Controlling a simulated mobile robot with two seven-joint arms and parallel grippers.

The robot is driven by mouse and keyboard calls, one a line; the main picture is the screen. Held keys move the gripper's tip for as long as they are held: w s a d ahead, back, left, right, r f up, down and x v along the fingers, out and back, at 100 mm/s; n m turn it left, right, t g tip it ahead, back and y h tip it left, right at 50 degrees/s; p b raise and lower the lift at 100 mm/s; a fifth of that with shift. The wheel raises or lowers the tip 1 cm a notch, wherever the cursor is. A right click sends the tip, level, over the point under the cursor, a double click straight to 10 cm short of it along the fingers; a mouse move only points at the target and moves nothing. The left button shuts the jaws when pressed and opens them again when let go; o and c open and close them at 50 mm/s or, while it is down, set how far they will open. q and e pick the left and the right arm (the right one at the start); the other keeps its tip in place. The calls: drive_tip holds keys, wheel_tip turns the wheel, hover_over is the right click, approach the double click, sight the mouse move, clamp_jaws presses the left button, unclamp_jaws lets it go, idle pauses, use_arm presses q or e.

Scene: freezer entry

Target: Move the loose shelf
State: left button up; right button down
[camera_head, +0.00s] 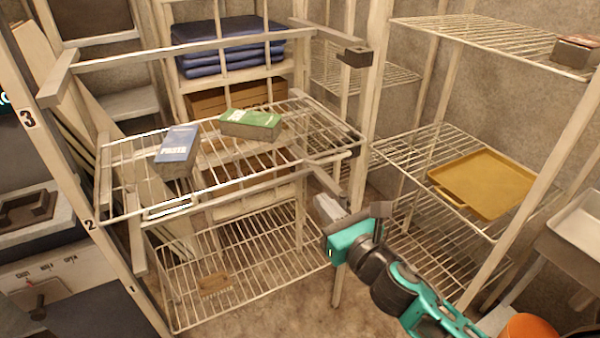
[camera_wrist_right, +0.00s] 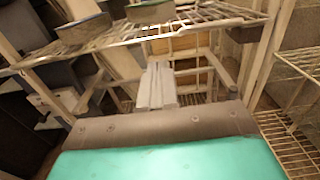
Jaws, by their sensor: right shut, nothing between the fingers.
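A wire shelf (camera_head: 225,171) sits at mid height in the left rack, and its edge also shows in the wrist view (camera_wrist_right: 120,37). A blue-labelled box (camera_head: 177,150) and a green-labelled box (camera_head: 250,123) lie on it. I cannot tell whether this shelf is the loose one. My right gripper (camera_head: 328,207) is shut and empty, just below and in front of the shelf's right end. Its fingers (camera_wrist_right: 157,85) point toward the rack in the wrist view. I see no contact with the shelf. My left gripper is out of view.
A lower wire shelf (camera_head: 265,264) holds a small brown brush-like item (camera_head: 214,284). Rack posts (camera_head: 362,130) and a rail (camera_head: 170,48) surround the shelf. To the right, another rack holds a yellow tray (camera_head: 487,183). Folded blue cloths (camera_head: 230,55) lie behind.

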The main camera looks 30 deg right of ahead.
approach(282, 152)
drive_tip(key=shift+a+f+p, duration=0.1)
drive_tip(key=shift+a+p, duration=0.1)
drive_tip(key=shift+p, duration=0.1)
drive_tip(key=shift+w, duration=0.85)
drive_tip(key=w+b, duration=0.1)
drive_tip(key=w, duration=0.7)
drive_tip(key=shift+a+b, duration=0.15)
drive_tip(key=shift+b, duration=0.15)
drive_tip(key=shift+w, duration=0.15)
